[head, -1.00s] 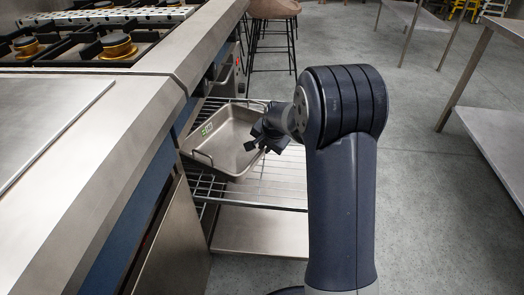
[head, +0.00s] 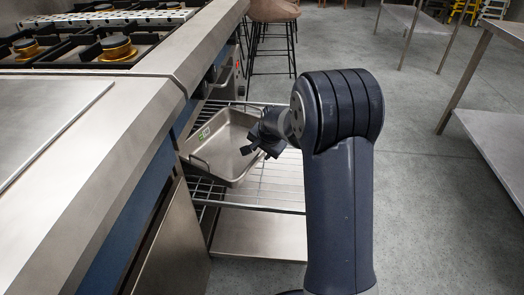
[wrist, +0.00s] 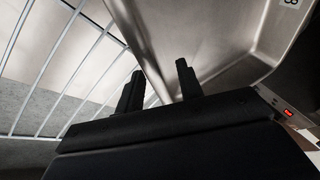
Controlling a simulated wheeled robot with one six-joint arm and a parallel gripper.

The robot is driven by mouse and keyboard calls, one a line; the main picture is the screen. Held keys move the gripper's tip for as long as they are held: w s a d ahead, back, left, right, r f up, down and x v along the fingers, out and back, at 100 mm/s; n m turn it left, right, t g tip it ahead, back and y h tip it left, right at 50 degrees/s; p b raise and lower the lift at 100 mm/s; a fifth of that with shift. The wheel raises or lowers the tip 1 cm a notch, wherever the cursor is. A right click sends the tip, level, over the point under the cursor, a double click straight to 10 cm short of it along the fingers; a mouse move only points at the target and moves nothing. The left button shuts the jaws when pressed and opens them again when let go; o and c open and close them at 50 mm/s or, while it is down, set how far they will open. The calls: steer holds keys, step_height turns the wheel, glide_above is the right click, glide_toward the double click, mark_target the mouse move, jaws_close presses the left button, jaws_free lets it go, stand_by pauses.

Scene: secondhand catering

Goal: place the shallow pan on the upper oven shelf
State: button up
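The shallow pan (head: 222,146) is a grey metal rectangular tray with wire handles and a green label. In the head view it is over the left part of the wire oven shelf (head: 283,178), close to the oven front. It looks slightly tilted, and I cannot tell whether its whole base rests on the wires. My gripper (head: 261,151) is at the pan's right side. In the wrist view its two fingers (wrist: 158,88) stand apart, with the pan's wall (wrist: 220,40) just beyond them. No grip on the pan is clear. The pan's far handle is hidden.
A flat metal panel (head: 262,234) lies below the wire shelf. The steel range front (head: 110,160) borders the shelf on the left, with burners (head: 117,47) above. Stools (head: 272,30) stand behind. A steel table (head: 495,140) is at right; the floor between is clear.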

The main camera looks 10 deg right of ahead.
steer(key=a+p+v, duration=0.1)
steer(key=p+v, duration=0.2)
steer(key=v, duration=0.8)
steer(key=shift+d+r, duration=0.25)
steer(key=shift+d, duration=0.25)
